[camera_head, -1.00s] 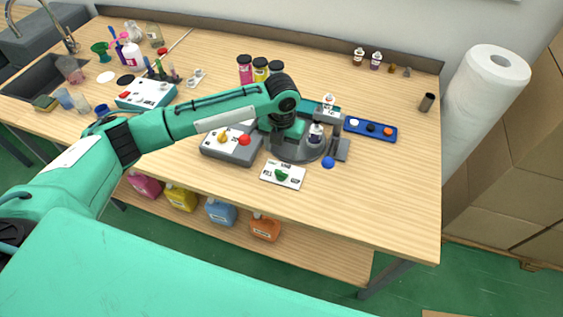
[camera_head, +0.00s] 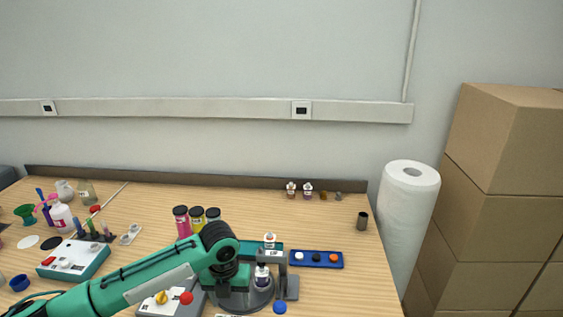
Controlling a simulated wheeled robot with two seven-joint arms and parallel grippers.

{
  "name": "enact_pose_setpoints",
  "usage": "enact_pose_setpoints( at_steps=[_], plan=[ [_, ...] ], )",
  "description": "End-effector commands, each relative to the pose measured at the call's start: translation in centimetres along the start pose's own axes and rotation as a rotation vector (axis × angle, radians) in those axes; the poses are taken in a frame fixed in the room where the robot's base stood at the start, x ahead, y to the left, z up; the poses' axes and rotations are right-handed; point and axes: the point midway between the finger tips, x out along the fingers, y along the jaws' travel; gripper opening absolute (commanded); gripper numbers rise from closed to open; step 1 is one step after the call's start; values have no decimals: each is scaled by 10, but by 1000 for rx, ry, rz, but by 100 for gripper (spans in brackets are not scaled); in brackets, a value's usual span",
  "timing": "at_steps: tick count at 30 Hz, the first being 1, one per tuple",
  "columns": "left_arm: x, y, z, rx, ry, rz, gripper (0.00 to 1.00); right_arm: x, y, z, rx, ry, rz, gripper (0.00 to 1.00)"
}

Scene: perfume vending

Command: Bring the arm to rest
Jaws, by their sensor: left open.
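My left arm (camera_head: 140,284) reaches in from the lower left and crosses the front of the table. My left gripper (camera_head: 256,279) is open at the grey round stand (camera_head: 259,300). A small bottle with a white cap (camera_head: 262,276) stands upright on that stand, right beside the gripper. The fingertips are partly hidden, so I cannot tell whether they touch the bottle. My right gripper is not in view.
A grey box with a red button (camera_head: 186,298) sits below my forearm. A blue tray (camera_head: 316,260) with several coloured caps is to the right. Several jars (camera_head: 197,218) stand behind my wrist. A paper roll (camera_head: 405,230) and cardboard boxes (camera_head: 500,200) are right of the table.

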Motion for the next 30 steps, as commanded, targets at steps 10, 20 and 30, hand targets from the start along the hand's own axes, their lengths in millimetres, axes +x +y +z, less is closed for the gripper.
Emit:
enact_pose_setpoints(
  at_steps=[10, 20, 30],
  plan=[
    [45, -60, -70, -456, -10, -183, 62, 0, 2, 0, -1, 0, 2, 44],
    [63, -76, -127, -1063, 35, -353, 62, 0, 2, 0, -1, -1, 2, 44],
    [74, -42, -182, -1799, 99, -452, 62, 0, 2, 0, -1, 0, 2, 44]
  ],
)
